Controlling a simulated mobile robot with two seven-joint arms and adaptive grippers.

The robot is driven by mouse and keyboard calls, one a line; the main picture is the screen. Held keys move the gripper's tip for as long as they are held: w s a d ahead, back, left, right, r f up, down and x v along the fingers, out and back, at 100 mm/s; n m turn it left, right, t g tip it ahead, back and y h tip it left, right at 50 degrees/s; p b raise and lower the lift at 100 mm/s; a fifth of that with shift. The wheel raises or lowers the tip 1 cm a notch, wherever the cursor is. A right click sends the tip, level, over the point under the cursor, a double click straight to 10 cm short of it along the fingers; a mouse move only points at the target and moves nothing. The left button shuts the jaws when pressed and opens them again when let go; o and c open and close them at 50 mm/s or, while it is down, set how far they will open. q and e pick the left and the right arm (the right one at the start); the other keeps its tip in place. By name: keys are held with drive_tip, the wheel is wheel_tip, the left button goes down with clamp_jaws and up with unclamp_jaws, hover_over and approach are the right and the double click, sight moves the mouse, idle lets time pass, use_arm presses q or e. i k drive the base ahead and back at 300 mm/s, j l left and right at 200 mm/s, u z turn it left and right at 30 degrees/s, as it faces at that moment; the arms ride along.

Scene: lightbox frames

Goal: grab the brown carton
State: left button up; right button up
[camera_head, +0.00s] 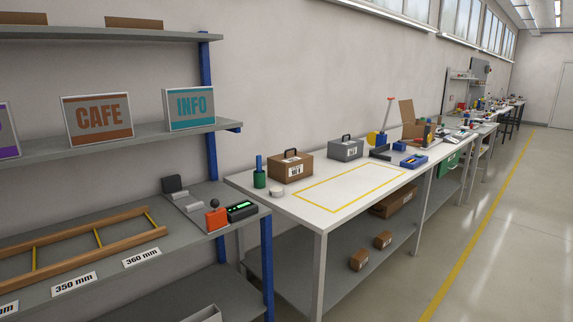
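A brown box (290,168) with a dark handle and a white label stands upright on the white table at its back left. A larger brown carton (393,203) lies on the shelf under the table. Two small brown cartons (359,260) (383,240) with pale labels stand farther forward on that lower shelf. An open brown carton (411,122) with a raised flap stands at the far end of the table. Neither of my grippers is in view.
The white table (270,205) has a yellow-outlined bare area. A grey handled box (345,149), a green cup (260,179) and blue tools (413,161) stand around it. A shelf rack (208,83) with signs fills the left. Clear floor (478,255) lies to the right.

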sight(286, 167)
drive_tip(key=i+z, duration=0.1)
drive_tip(key=i, duration=0.5)
drive_tip(key=i+j, duration=0.15)
drive_tip(key=i, duration=0.4)
drive_tip(key=z, duration=0.05)
